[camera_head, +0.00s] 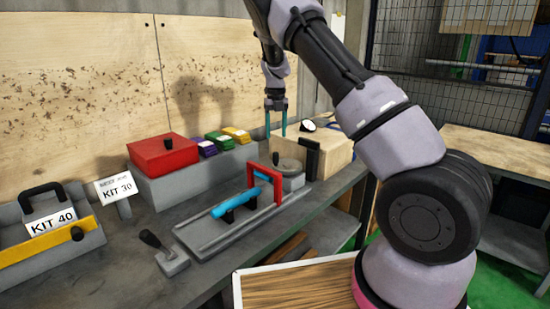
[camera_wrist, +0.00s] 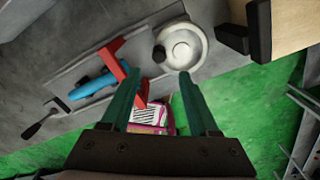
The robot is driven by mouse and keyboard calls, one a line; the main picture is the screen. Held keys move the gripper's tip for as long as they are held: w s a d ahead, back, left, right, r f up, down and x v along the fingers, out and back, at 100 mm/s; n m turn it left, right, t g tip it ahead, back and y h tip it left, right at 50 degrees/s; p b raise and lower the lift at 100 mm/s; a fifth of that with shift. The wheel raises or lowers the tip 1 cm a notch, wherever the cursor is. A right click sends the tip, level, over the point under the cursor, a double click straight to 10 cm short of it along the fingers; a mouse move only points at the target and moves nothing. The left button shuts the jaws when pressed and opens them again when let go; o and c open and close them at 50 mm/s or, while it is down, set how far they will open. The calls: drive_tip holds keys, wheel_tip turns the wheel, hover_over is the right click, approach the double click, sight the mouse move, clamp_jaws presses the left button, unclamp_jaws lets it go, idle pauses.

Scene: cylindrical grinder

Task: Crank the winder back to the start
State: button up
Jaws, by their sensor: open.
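The winder is a pale round handwheel with a black knob, at the right end of a grey machine bed. In the wrist view the handwheel (camera_wrist: 184,50) is at upper centre, with its knob (camera_wrist: 158,54) on the left side of the rim.
The red frame (camera_head: 265,180) and blue cylinder (camera_head: 240,197) are on the bed (camera_head: 228,226). A black-handled lever (camera_head: 160,248) stands at its left end. A wooden block (camera_head: 315,152) and black upright part (camera_head: 310,160) are close right of the wheel. A red box (camera_head: 163,155) stands behind.

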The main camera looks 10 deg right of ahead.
sight(276, 153)
drive_tip(key=shift+f, duration=0.25)
wheel_tip(276, 153, down, 10)
drive_tip(key=shift+f, duration=0.1)
clamp_jaws()
